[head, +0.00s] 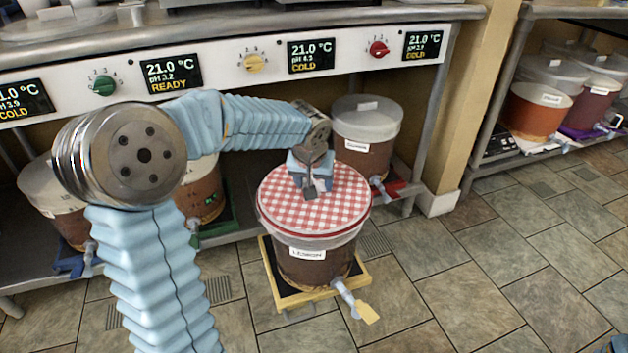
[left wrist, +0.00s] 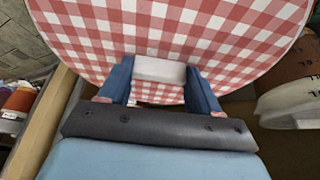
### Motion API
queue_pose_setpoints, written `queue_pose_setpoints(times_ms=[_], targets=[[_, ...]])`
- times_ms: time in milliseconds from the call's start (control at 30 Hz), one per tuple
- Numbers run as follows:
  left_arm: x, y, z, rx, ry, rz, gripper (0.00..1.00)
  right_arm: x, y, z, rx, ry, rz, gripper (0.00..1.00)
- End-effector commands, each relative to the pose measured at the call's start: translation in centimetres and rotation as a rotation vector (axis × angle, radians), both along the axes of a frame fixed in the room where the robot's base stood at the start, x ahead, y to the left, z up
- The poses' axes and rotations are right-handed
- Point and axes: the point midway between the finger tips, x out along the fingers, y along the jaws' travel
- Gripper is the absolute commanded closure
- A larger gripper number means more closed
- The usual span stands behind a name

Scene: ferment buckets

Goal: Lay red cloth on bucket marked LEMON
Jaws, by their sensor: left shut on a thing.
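The red-and-white checked cloth (head: 335,207) is a round, flat disc over the bucket marked LEMON (head: 305,268). It covers the bucket's top, with a pale rim showing just below it. I cannot tell whether it rests fully on the bucket. In the left wrist view the cloth (left wrist: 225,35) fills the upper part. My left gripper (head: 311,188) is above the middle of the cloth, pointing down. Its fingers (left wrist: 158,72) are shut on a white block (left wrist: 160,69) at the cloth's top.
The LEMON bucket stands on a yellow-edged tray (head: 290,300), its tap (head: 345,292) facing front. Another lidded bucket (head: 366,135) stands behind right, more under the counter (head: 230,75). A shelf with buckets (head: 540,105) is at right. The tiled floor (head: 480,260) is clear at right.

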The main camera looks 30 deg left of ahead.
Motion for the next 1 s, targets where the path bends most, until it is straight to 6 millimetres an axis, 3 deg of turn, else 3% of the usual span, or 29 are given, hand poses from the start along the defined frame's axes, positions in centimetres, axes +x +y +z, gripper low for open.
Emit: queue_pose_setpoints(times_ms=[1000], targets=[[0.01, -0.01, -0.64, 0.0, -0.001, 0.0, 0.68, 0.0, 0.0, -0.86, 0.0, 0.0, 0.0, 0.57]])
